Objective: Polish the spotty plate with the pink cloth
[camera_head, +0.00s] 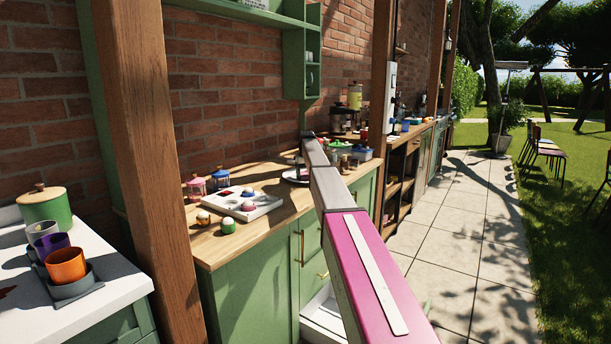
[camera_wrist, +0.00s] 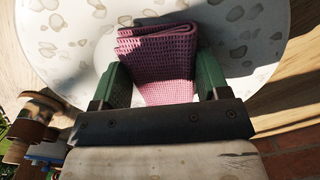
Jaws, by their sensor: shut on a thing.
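The spotty plate (camera_wrist: 90,45) is white with grey-brown spots and fills the upper part of the wrist view. In the head view a small part of the plate (camera_head: 292,178) shows on the wooden counter, mostly hidden behind my arm. My gripper (camera_wrist: 160,70) is over the plate, its green fingers on either side of the folded pink waffle cloth (camera_wrist: 155,48). It is shut on the cloth. The cloth lies over the plate's middle area and appears to touch it, though the exact contact is hidden.
The wooden counter (camera_head: 262,188) carries a white tray (camera_head: 240,203) with small pots, and jars (camera_head: 196,188) by the brick wall. Plastic tubs (camera_head: 361,152) stand beyond my arm. A wooden post (camera_head: 150,150) rises at the left, beside a white counter with cups (camera_head: 66,265).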

